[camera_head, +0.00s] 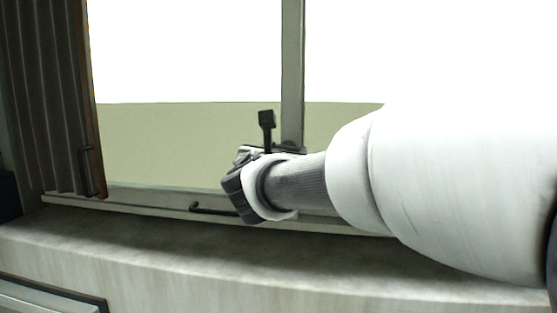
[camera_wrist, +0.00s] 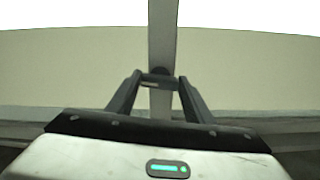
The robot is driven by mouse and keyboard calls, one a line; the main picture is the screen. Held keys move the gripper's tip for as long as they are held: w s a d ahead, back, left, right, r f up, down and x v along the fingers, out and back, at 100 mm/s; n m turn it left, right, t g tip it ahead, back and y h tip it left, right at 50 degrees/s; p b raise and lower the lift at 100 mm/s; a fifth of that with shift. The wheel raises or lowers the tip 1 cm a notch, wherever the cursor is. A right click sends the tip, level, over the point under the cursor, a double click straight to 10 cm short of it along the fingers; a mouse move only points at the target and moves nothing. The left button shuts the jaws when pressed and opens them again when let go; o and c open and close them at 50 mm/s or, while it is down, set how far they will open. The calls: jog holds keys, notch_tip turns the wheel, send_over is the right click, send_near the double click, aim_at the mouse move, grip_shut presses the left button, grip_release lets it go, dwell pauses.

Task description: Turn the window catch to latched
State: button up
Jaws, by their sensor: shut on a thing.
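The window catch (camera_wrist: 160,71) is a small dark piece on the upright window bar, in the middle of the wrist view. In the head view a dark part of it (camera_head: 290,146) shows at the bar, just above my wrist. My gripper (camera_wrist: 160,82) has its two fingers drawn in on the catch, one on each side of it. In the head view my gripper (camera_head: 240,185) is seen from behind and the side, and its fingertips are hidden. The catch's lever is mostly hidden, so its exact angle cannot be told.
The upright bar (camera_head: 292,70) divides the bright panes. A dark handle (camera_head: 212,209) lies along the lower frame. A ribbed shutter (camera_head: 50,95) with an upright handle (camera_head: 87,170) stands at the left. The pale sill (camera_head: 150,245) is bare below the window.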

jog(key=m+b, duration=0.4)
jog(key=b, duration=0.1)
jog(key=m+b, duration=0.5)
jog(key=b, duration=0.1)
jog(key=m+b, duration=0.4)
jog(key=b, duration=0.2)
jog(key=shift+d+f, duration=0.1)
jog(key=shift+f, duration=0.15)
jog(key=shift+r+m+b, duration=0.15)
jog(key=shift+m+b, duration=1.1)
jog(key=shift+m, duration=0.45)
jog(key=shift+r, duration=0.1)
jog(key=o, duration=1)
jog(key=shift+o, duration=0.2)
